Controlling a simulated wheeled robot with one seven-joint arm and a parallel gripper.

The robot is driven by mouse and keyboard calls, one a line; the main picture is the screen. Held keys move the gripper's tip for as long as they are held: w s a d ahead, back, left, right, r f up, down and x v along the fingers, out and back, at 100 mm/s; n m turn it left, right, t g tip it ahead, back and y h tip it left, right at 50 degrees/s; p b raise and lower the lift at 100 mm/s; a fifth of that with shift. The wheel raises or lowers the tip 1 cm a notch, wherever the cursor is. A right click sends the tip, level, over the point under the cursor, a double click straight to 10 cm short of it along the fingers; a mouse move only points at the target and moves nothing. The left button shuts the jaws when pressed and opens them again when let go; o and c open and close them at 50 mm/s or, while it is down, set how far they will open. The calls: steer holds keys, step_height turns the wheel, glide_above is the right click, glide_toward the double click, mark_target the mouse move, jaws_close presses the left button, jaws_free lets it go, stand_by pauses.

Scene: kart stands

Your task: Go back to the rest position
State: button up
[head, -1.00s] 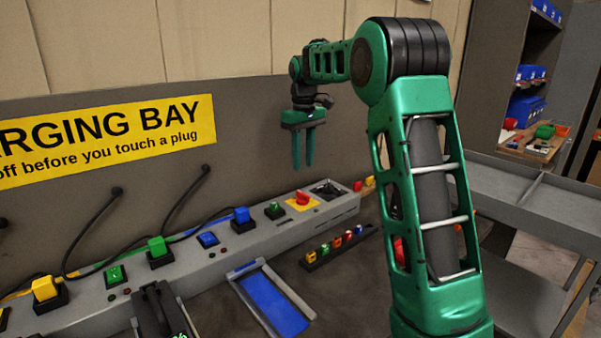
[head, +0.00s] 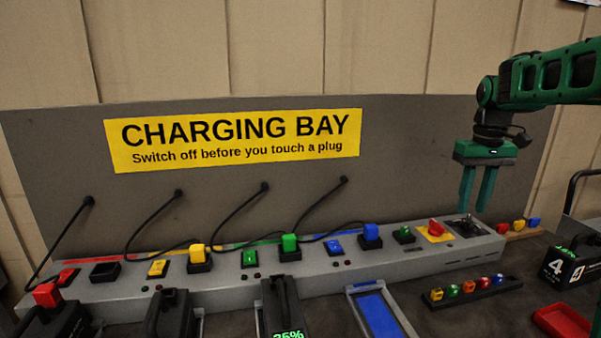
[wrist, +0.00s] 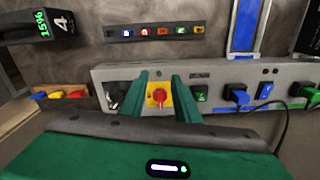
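My gripper (head: 477,190) is green, points down and hangs at the right of the head view, above the right end of the grey charging strip (head: 330,276). Its two fingers stand apart with nothing between them. In the wrist view my gripper (wrist: 158,88) shows its fingers on either side of the red rotary switch (wrist: 159,96) on its yellow plate. The switch (head: 436,227) also shows in the head view, lower and left of the fingers. The gripper looks clear of the strip.
A strip of small coloured plugs (head: 470,291) and a battery marked 4 (head: 570,267) stand at right. Black batteries (head: 281,306) and a blue empty cradle (head: 381,313) stand in front of the strip. Cables hang from the back panel (head: 420,150) to the plugs.

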steer(key=s+a+f+m, duration=0.1)
steer(key=s+f+m, duration=0.2)
steer(key=s, duration=1.4)
steer(key=s+f+m, duration=0.3)
steer(key=s+f, duration=0.6)
steer(key=s, duration=0.8)
steer(key=shift+a, duration=0.4)
steer(key=shift+s, duration=0.15)
